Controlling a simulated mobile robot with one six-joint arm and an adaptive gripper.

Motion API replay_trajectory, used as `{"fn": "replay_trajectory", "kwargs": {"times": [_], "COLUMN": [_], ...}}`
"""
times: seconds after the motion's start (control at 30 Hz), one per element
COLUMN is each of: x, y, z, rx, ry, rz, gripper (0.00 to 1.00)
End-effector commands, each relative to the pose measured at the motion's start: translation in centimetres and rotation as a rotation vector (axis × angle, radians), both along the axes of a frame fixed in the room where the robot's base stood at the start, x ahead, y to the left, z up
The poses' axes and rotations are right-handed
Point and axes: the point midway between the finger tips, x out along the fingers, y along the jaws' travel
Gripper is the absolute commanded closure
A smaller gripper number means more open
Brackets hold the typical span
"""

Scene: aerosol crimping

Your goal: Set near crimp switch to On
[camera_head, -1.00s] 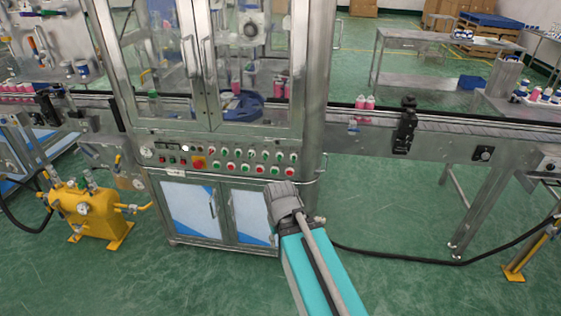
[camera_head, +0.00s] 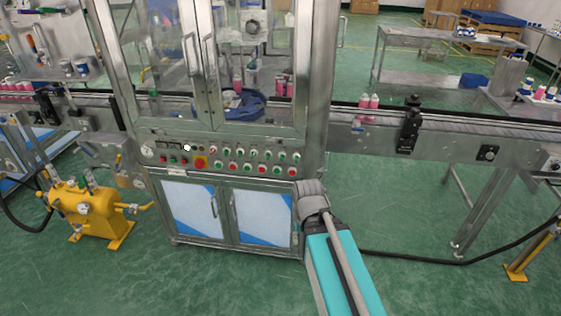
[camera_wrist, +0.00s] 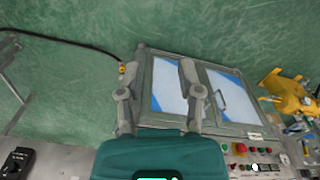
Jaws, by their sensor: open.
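The crimping machine's control panel (camera_head: 225,178) carries rows of red and green buttons, small dark knobs and a red button on a yellow square (camera_head: 200,162). Which control is the near crimp switch is too small to tell. In the wrist view, turned upside down, part of the panel (camera_wrist: 282,170) shows at the lower right, partly hidden by my gripper body. My gripper (camera_wrist: 158,88) is open and empty, its two fingers apart in front of the blue-and-white cabinet doors (camera_wrist: 222,97). It touches no control that I can see. In the head view my gripper cannot be made out beyond my arm.
Glass doors with long handles (camera_head: 210,55) stand above the panel. A conveyor (camera_head: 455,130) with pink bottles (camera_head: 369,102) runs to the right. A yellow tank (camera_head: 85,210) stands at the left. A black hose (camera_head: 430,260) lies on open green floor.

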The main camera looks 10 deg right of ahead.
Motion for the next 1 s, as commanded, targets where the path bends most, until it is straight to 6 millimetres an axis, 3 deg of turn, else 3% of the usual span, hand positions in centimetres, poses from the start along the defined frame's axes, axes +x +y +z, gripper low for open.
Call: {"fn": "replay_trajectory", "kwargs": {"times": [0.17,0.37,0.7,1.0], "x": [1.1,4.4,13.7,21.2], "y": [0.2,0.2,2.1,3.2], "z": [-1.0,-3.4,-7.8,-9.6], "rx": [0.008,0.027,0.041,-0.015], "ry": [-0.037,-0.162,-0.538,-0.891], "rz": [0.02,0.077,0.243,0.355], "gripper": [0.53,0.53,0.53,0.53]}}
